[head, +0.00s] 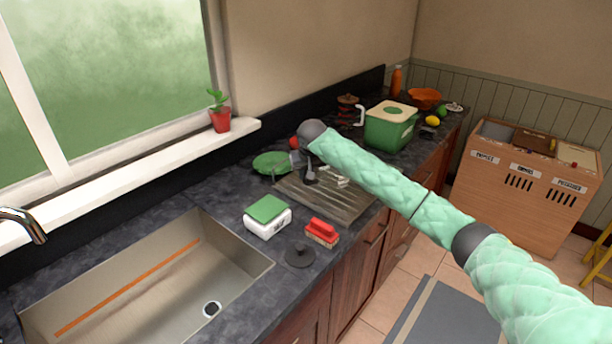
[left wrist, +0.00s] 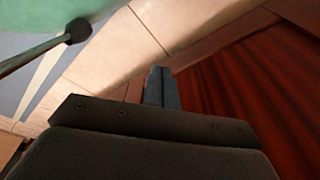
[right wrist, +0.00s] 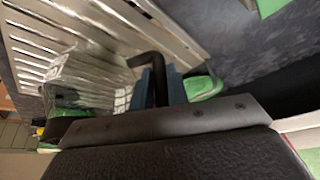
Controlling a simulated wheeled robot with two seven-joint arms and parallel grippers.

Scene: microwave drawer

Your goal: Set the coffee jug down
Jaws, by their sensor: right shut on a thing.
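The coffee jug (right wrist: 85,80) is clear glass with a black handle (right wrist: 148,60). My right gripper (right wrist: 159,88) is shut on this handle. In the head view my right gripper (head: 309,176) is over the slatted drainboard (head: 345,209), and only a little of the jug (head: 336,179) shows beside it. I cannot tell whether the jug touches the slats. My left gripper (left wrist: 162,88) shows only in the left wrist view, low beside a red-brown wooden front; its fingers are together and empty.
A white-and-green box (head: 267,216), a red sponge (head: 322,232) and a black lid (head: 299,255) stand between sink (head: 258,268) and drainboard. A green plate (head: 271,163) lies behind. A green bin (head: 390,127) and several foods stand farther along the counter.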

